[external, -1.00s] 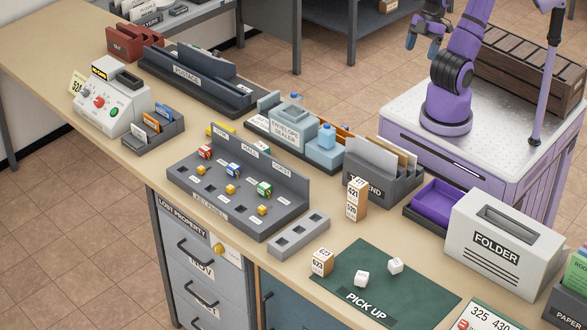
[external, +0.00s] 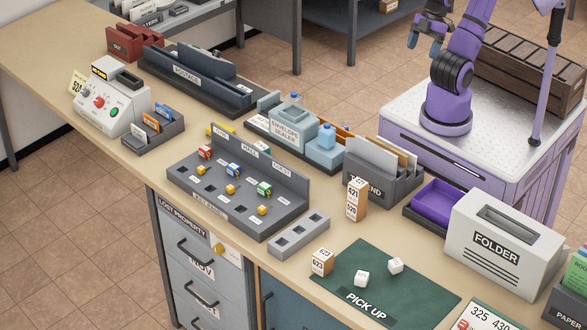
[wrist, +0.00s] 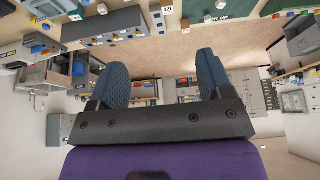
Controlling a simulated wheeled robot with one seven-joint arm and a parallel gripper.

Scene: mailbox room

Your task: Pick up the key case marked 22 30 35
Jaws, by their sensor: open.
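I cannot read the mark 22 30 35 on anything. A grey rack (external: 240,221) on the desk holds several small coloured cubes, among them a red and white one (external: 205,152), a blue and white one (external: 233,170) and a green and white one (external: 264,188). Two white cubes (external: 362,279) (external: 395,265) lie on the green PICK UP mat (external: 420,298), their marks too small to read. A wood-sided box marked 623 (external: 322,262) stands at the mat's left edge. My gripper (external: 423,44) is open and empty, high beyond the desk; its fingers (wrist: 160,75) show apart in the wrist view.
A tall numbered block (external: 357,198) stands behind the mat. A small grey holder with square holes (external: 299,236) lies beside the rack. The file stand (external: 385,180), purple tray (external: 440,203) and FOLDER box (external: 505,245) line the desk's far side, near my arm.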

